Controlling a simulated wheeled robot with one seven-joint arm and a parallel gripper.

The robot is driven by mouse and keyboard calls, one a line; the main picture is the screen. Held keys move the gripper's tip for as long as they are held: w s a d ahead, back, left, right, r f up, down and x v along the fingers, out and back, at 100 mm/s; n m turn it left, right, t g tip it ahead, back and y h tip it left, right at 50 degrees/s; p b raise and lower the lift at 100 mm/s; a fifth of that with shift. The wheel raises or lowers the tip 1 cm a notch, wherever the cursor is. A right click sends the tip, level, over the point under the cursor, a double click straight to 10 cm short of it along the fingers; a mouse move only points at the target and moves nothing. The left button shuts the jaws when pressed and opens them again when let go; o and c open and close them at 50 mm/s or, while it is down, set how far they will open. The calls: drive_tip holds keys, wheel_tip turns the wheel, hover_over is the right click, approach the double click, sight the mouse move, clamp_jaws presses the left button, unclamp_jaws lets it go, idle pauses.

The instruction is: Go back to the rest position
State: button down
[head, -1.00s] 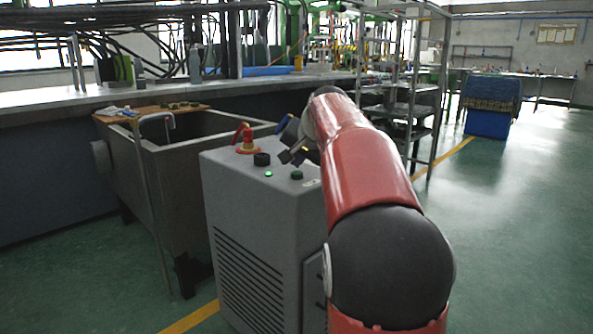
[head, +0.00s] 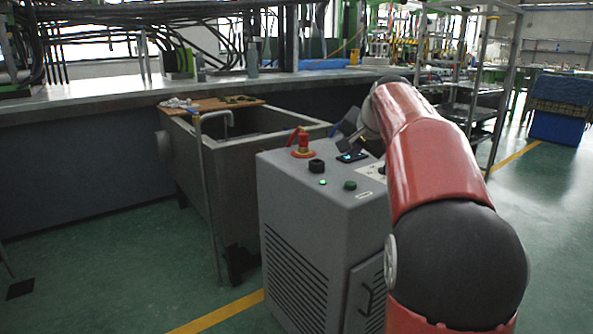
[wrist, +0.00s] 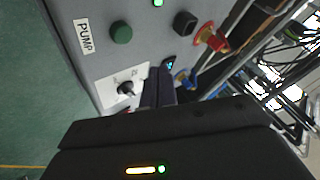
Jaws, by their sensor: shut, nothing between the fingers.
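My gripper (head: 350,143) is above the back part of the top of the grey pump cabinet (head: 318,205), by a small lit display (head: 352,157). It holds nothing. In the wrist view my gripper (wrist: 158,90) has its dark fingers together over the panel, hiding part of it. My red arm reaches in from the lower right of the head view.
The panel carries a red emergency knob (head: 303,146), a black knob (head: 316,165) and a green button (head: 350,185). A grey tank (head: 215,170) stands to the left, with a metal pipe (head: 208,190) before it. A metal rack (head: 490,100) stands behind my arm.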

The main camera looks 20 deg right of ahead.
drive_tip(key=s+a+f+n+g, duration=0.1)
drive_tip(key=s+a+f+n, duration=0.2)
drive_tip(key=s+a+f, duration=0.3)
drive_tip(key=s+a+f+n+g, duration=0.1)
drive_tip(key=s+a+f+n, duration=0.2)
drive_tip(key=s, duration=1.3)
drive_tip(key=s+a+f+n+g+p, duration=0.1)
drive_tip(key=s+a+f+n, duration=0.2)
drive_tip(key=s+a+f, duration=0.6)
drive_tip(key=s, duration=0.3)
drive_tip(key=shift+f+n+g+y, duration=0.25)
drive_tip(key=shift+n+g+y, duration=0.05)
drive_tip(key=shift+n, duration=0.1)
drive_tip(key=shift+s, duration=0.1)
